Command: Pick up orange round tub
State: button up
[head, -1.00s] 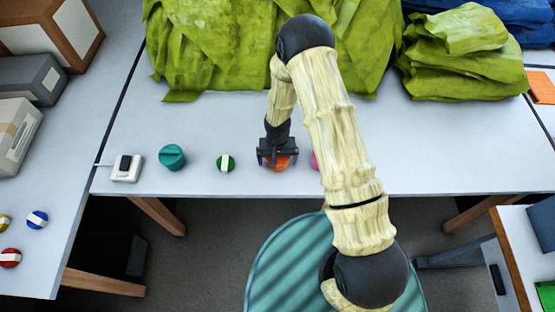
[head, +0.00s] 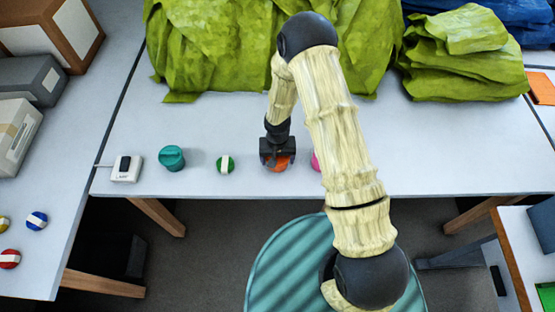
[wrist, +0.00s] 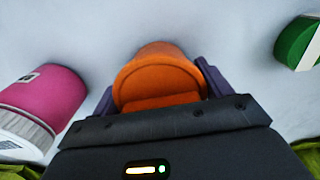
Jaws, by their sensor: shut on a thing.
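The orange round tub (head: 279,163) is at the front part of the white table, under my gripper (head: 278,160). In the wrist view the orange tub (wrist: 160,78) sits between the two dark fingers of my gripper (wrist: 158,85), one on each side. My gripper is shut on the tub. The tub's lower part is partly hidden by the gripper body in the wrist view. I cannot tell whether the tub touches the table or is slightly raised.
A pink tub (wrist: 45,100) stands close on one side, mostly hidden by my arm in the head view. A green and white round thing (head: 225,164), a teal tub (head: 172,157) and a white switch box (head: 127,168) stand to the left. Green cloth (head: 220,50) lies behind.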

notch_tip(320, 180, up, 9)
jog(key=shift+r+b, duration=0.1)
jog(key=shift+b, duration=0.6)
